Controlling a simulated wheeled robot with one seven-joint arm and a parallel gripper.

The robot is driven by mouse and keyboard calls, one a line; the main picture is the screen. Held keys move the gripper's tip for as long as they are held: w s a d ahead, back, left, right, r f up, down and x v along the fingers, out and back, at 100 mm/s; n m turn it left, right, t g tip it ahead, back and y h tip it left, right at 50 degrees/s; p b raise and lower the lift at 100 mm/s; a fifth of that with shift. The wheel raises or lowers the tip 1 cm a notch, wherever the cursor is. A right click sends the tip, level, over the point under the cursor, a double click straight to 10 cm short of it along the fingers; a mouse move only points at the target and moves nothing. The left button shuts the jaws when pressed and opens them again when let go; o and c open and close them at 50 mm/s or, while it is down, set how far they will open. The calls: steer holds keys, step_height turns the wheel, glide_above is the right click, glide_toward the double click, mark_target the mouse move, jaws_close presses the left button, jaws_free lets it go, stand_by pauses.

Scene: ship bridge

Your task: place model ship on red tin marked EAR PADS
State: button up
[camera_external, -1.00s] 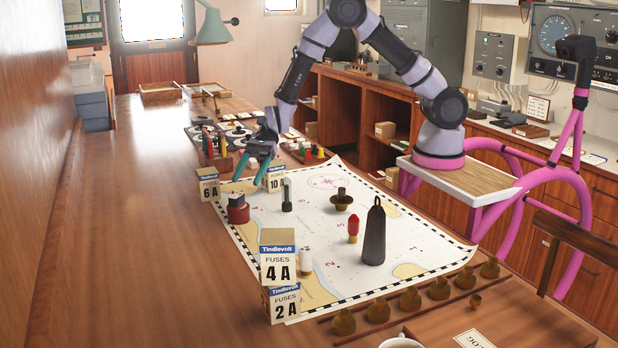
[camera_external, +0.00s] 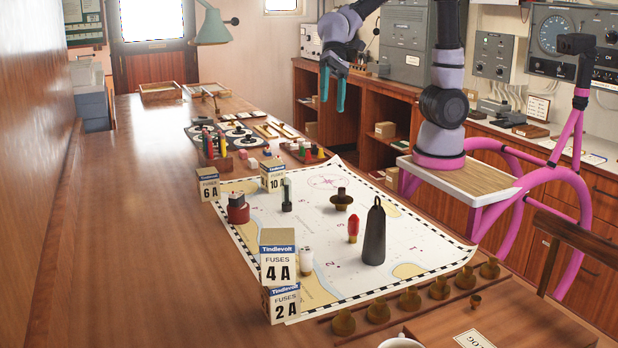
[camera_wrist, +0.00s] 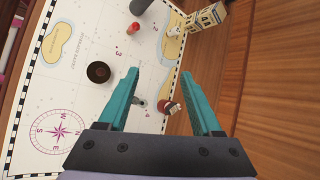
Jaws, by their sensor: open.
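The red tin (camera_external: 238,215) stands on the left edge of the chart; its lettering cannot be read. A small model ship (camera_external: 236,199), dark with white and a little red, sits on top of the tin. In the wrist view the ship (camera_wrist: 170,105) shows from above over the tin, partly beside my right finger. My gripper (camera_external: 332,106) is open and empty, raised high, well behind and to the right of the tin. Its two teal fingers also show in the wrist view (camera_wrist: 160,68), apart with nothing between them.
The wooden table left of the chart is clear.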

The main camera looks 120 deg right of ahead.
steer(key=s+r+n+t+h, duration=0.1)
steer(key=s+r+n, duration=0.1)
steer(key=s, duration=0.4)
steer(key=s+r+n+t+h, duration=0.1)
steer(key=s+r+n+h, duration=0.1)
steer(key=s+n, duration=0.2)
steer(key=s+d+r+n+h, duration=0.1)
steer(key=s+n, duration=0.3)
steer(key=s, duration=0.4)
steer(key=shift+r+t+h, duration=0.4)
steer(key=shift+r+h, duration=0.3)
steer(key=shift+r, duration=0.2)
